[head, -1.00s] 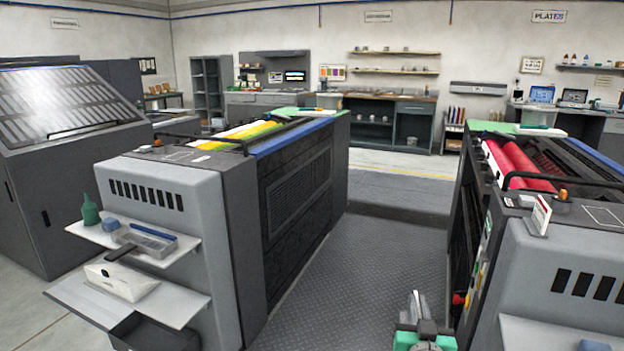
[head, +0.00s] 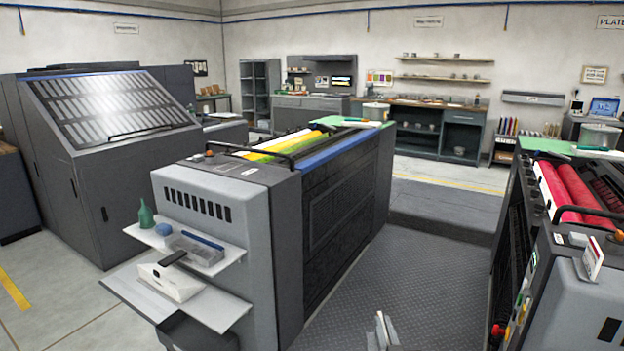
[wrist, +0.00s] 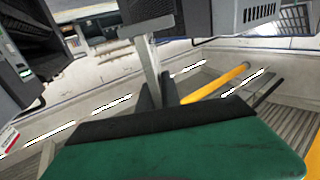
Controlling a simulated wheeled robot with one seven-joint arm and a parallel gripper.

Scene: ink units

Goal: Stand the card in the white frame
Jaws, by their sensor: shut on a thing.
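My gripper (head: 382,332) is at the bottom edge of the head view, with only its tip showing. In the wrist view its dark fingers (wrist: 157,96) are shut on a thin pale grey piece (wrist: 150,62), seen nearly edge-on. I cannot tell for sure that this piece is the card. A white card-like piece with a red mark (head: 593,258) stands tilted on the right press; I cannot tell whether it is the card or the frame. A white slanted holder (head: 178,288) lies on the left press's lower shelf, apart from my gripper.
The left press (head: 225,240) has two end shelves. A green bottle (head: 146,216) and a clear tray (head: 197,254) sit on the upper one. The right press (head: 575,300) stands at the right. Patterned floor (head: 410,285) lies open between the presses.

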